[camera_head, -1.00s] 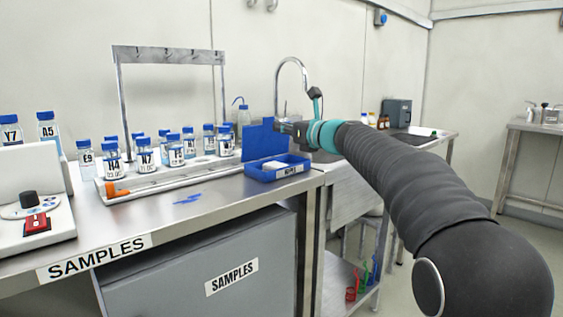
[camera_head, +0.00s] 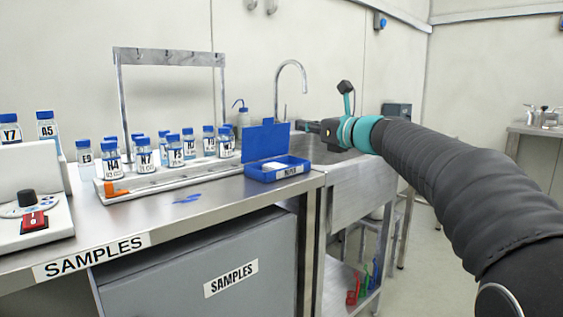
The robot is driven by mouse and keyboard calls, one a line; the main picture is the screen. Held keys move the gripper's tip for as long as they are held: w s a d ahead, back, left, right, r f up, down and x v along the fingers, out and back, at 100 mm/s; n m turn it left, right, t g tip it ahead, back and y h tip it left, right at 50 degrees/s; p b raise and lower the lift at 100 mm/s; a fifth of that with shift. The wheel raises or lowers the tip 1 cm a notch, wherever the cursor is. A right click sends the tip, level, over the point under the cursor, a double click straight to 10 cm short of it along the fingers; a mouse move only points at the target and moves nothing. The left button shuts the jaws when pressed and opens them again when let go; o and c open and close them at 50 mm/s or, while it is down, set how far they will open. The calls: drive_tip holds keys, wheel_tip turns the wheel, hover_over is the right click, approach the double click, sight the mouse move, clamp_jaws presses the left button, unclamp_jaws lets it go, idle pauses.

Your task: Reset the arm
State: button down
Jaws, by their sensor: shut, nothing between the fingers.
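My arm (camera_head: 450,175) reaches in from the right side of the picture, dark and ribbed with a teal wrist ring. My gripper (camera_head: 302,126) is at its far end, pointing left above the sink area, to the right of the blue lidded box (camera_head: 262,174). It is small in this view; it is shut and holds nothing. It appears apart from the box and the tap.
A steel bench labelled SAMPLES holds a rack (camera_head: 125,190) of several blue-capped bottles and a white device (camera_head: 30,215) with a red switch. A curved tap (camera_head: 303,75) rises behind the gripper. A side table (camera_head: 535,130) stands at the far right. Open floor lies below it.

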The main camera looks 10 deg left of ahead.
drive_tip(key=shift+s+d, duration=0.3)
drive_tip(key=shift+d, duration=0.1)
drive_tip(key=f+n+g+h, duration=0.1)
drive_tip(key=f+n, duration=0.2)
drive_tip(key=f, duration=0.1)
drive_tip(key=s+f+n+h, duration=0.1)
drive_tip(key=f+n, duration=0.2)
drive_tip(key=f, duration=0.1)
drive_tip(key=s+d+f+n+g+h, duration=0.1)
drive_tip(key=f+n, duration=0.2)
drive_tip(key=f, duration=0.1)
drive_tip(key=shift+f+g, duration=0.3)
drive_tip(key=s+d+f+n+g+h, duration=0.1)
drive_tip(key=s+d+f+n+h, duration=0.2)
drive_tip(key=s+d+f+n, duration=0.35)
drive_tip(key=s+d+f+n+g+h, duration=0.2)
drive_tip(key=s+d+f+n+h, duration=0.15)
drive_tip(key=s+f, duration=0.55)
drive_tip(key=s+d+f+n+g+h, duration=0.15)
drive_tip(key=s+d+f+n, duration=0.3)
drive_tip(key=s, duration=0.65)
drive_tip(key=s+d+f+n+t+h, duration=0.1)
drive_tip(key=s+d+n+h, duration=0.1)
drive_tip(key=s+d, duration=0.4)
drive_tip(key=shift+s+d+f+t+h, duration=0.2)
drive_tip(key=shift+s+f+t+h, duration=0.3)
drive_tip(key=shift+s, duration=2.1)
